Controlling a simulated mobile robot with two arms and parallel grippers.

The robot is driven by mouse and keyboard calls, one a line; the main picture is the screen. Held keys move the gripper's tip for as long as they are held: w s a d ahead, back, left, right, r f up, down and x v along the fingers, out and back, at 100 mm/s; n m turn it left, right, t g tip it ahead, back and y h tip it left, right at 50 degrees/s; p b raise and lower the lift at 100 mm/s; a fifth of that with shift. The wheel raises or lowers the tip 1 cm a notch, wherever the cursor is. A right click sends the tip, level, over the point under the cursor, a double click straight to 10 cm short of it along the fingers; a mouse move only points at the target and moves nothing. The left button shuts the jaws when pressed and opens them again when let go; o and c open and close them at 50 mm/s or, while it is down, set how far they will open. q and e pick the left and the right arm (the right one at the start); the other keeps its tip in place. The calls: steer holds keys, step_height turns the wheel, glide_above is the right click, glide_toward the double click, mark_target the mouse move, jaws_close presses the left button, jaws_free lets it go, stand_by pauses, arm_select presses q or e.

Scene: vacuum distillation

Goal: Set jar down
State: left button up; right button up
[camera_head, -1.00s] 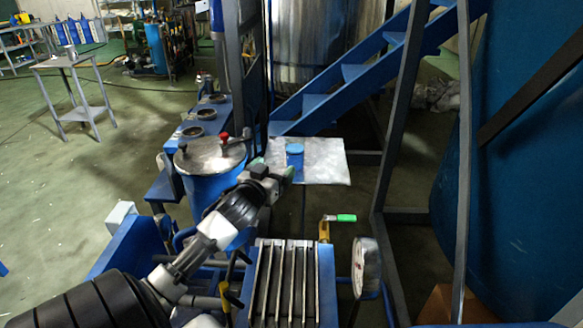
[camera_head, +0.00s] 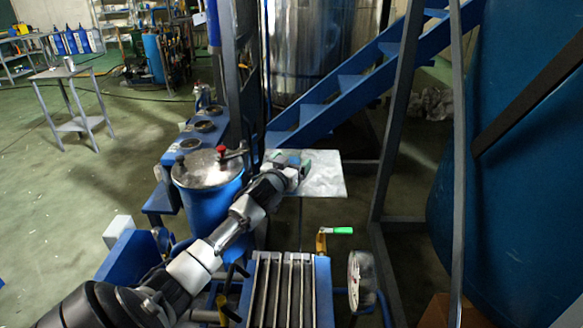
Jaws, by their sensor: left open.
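My left gripper (camera_head: 298,163) is over the small light table (camera_head: 328,183) beyond the blue tank, at the table's left half. Its jaws are open, with greenish fingertips. The blue jar cannot be made out clearly now; the gripper covers the spot where it stood upright on this table. I cannot tell whether the fingers are around the jar or beside it. My right gripper is not in view.
A blue tank with a metal lid (camera_head: 205,167) and red knob stands left of my forearm. A slatted blue unit (camera_head: 287,290) and a green-handled valve (camera_head: 335,230) are in front. Blue stairs (camera_head: 345,88) rise behind the table. The table's right part is bare.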

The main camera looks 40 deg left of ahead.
arm_select(q)
steer(key=c, duration=1.1)
steer(key=shift+c, duration=0.6)
steer(key=shift+r, duration=0.25)
